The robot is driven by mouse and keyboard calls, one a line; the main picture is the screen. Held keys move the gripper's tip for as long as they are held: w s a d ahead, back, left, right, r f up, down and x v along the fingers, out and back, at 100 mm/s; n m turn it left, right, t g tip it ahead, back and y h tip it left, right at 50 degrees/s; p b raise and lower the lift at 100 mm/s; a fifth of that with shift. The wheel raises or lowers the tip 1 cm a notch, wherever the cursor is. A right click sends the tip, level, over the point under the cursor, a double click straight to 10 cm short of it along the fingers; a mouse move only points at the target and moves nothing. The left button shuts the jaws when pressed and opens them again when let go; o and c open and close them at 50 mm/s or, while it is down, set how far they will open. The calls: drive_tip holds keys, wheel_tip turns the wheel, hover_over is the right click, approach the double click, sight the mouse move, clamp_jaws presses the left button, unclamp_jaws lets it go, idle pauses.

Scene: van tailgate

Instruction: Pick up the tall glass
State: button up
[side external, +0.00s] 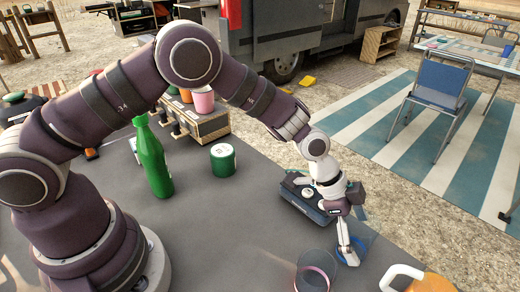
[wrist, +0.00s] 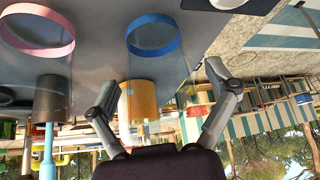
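Two clear glasses stand on the grey table. One has a blue ring (wrist: 152,35) at its base; its clear wall shows beside my gripper (side external: 347,256) in the side view (side external: 366,240). The other has a pink ring (wrist: 37,50) and stands near the table's front in the side view (side external: 316,268). I cannot tell which is the taller. In the wrist view, which is upside down, my gripper (wrist: 165,92) is open, its fingers apart on either side of the blue-ringed glass's clear wall. I cannot tell whether they touch it.
A dark tray-like box (side external: 308,205) lies behind my gripper. A green bottle (side external: 151,158) and green can (side external: 223,160) stand further left. The grey table (side external: 225,225) is clear in the middle.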

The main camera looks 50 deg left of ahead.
drive_tip(key=c, duration=1.1)
